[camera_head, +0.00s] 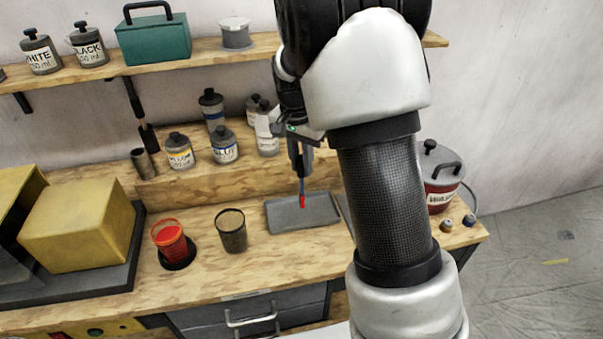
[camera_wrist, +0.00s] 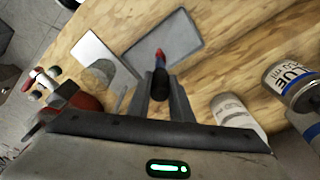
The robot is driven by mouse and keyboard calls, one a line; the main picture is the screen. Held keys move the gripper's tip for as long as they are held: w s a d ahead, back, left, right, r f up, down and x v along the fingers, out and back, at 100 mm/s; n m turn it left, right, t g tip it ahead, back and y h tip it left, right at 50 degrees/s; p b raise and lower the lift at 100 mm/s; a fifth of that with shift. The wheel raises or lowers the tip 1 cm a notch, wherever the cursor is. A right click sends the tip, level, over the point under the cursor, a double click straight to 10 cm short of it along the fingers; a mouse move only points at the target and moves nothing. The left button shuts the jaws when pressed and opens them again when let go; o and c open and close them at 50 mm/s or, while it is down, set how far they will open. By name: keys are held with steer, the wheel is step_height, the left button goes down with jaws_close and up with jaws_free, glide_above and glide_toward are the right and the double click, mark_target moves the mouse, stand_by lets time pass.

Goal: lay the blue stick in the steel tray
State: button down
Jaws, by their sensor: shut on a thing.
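I cannot tell whether the stick touches the tray. My arm covers the bench right of the tray in the head view.
A red cup (camera_head: 170,240) and a dark cup (camera_head: 232,232) stand left of the tray. Paint bottles, including a blue-labelled one (camera_head: 224,147), stand on the step behind. A lidded pot (camera_head: 440,180) stands at the right. A yellow box (camera_head: 80,225) is at the left.

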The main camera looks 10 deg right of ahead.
mark_target(301, 172)
steer(key=shift+f, duration=1.65)
steer(key=shift+f, duration=0.15)
steer(key=c, duration=1.6)
jaws_free()
steer(key=shift+r, duration=0.2)
